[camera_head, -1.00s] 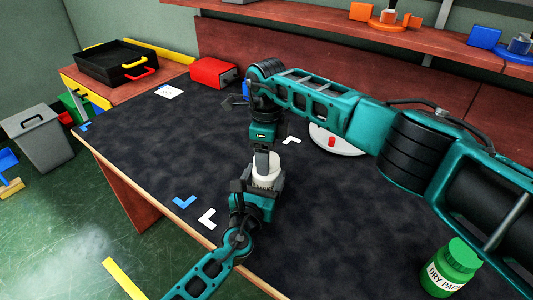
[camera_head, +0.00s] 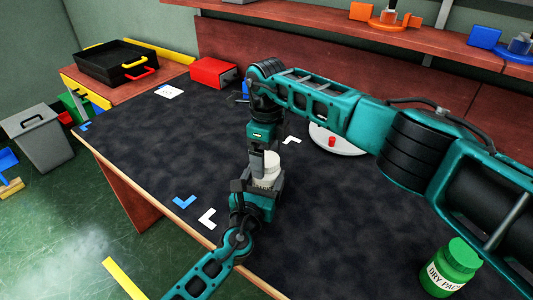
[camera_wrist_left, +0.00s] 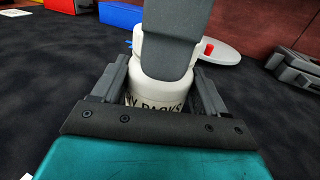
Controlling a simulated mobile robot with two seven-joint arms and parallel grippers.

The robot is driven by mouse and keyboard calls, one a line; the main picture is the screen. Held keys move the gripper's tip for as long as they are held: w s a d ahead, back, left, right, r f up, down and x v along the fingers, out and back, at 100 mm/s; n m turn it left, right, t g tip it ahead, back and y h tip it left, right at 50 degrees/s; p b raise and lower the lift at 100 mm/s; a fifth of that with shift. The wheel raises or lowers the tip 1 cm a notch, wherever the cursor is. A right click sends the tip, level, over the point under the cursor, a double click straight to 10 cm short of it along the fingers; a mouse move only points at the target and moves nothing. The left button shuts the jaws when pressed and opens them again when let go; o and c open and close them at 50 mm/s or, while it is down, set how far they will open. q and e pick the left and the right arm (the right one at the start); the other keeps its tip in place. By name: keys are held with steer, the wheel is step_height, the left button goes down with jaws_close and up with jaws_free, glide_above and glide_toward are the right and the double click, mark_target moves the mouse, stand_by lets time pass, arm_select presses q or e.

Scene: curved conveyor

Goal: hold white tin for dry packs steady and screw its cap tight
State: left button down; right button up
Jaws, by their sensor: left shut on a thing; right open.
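The white tin for dry packs (camera_head: 268,178) stands upright on the dark table, with dark lettering that shows in the left wrist view (camera_wrist_left: 152,103). Its white cap (camera_head: 268,160) is on top. My left gripper (camera_head: 263,187) is shut on the tin's body from the near side. My right gripper (camera_head: 264,160) reaches down from above at the cap and is open. In the left wrist view a grey finger of it (camera_wrist_left: 175,40) hides much of the cap. Whether the cap sits level is hidden.
A green dry-packs tin (camera_head: 450,268) stands at the front right. A white round plate with a red piece (camera_head: 345,146) lies behind my right arm. A red box (camera_head: 212,72) is at the back. Blue (camera_head: 184,202) and white (camera_head: 207,218) corner marks lie left of the tin.

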step_height(320, 180, up, 12)
stand_by(0.6)
arm_select(q)
jaws_free()
stand_by(0.3)
steer(key=p+v, duration=0.1)
steer(key=v, duration=1.2)
arm_select(e)
steer(key=shift+r, duration=0.5)
